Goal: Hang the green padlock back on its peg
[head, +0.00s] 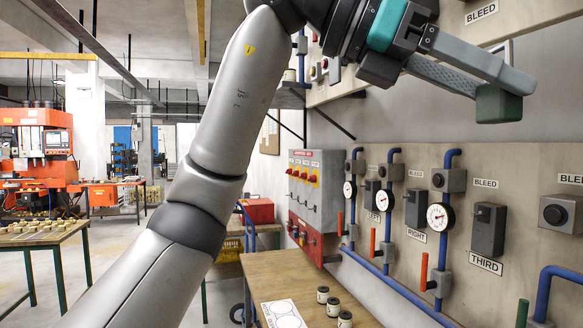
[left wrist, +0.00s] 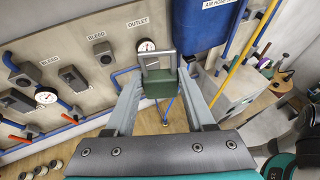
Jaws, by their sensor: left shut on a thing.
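The green padlock (head: 498,104) is held at the tips of my left gripper (head: 497,84), high up in front of the wall panels. In the left wrist view the padlock (left wrist: 158,86) sits between the two grey fingers of my left gripper (left wrist: 160,98), its grey shackle pointing away from the palm. The gripper is shut on the green body. The padlock appears clear of the wall. I cannot pick out its peg in either view. My right gripper is not in view.
A wall panel carries gauges (head: 440,217), blue pipes, and dark boxes (head: 488,230). A grey cabinet (head: 317,190) with red knobs stands farther back. A wooden table (head: 262,274) with small jars is below. In the left wrist view, a blue tank (left wrist: 203,25) and yellow pole (left wrist: 243,50) are nearby.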

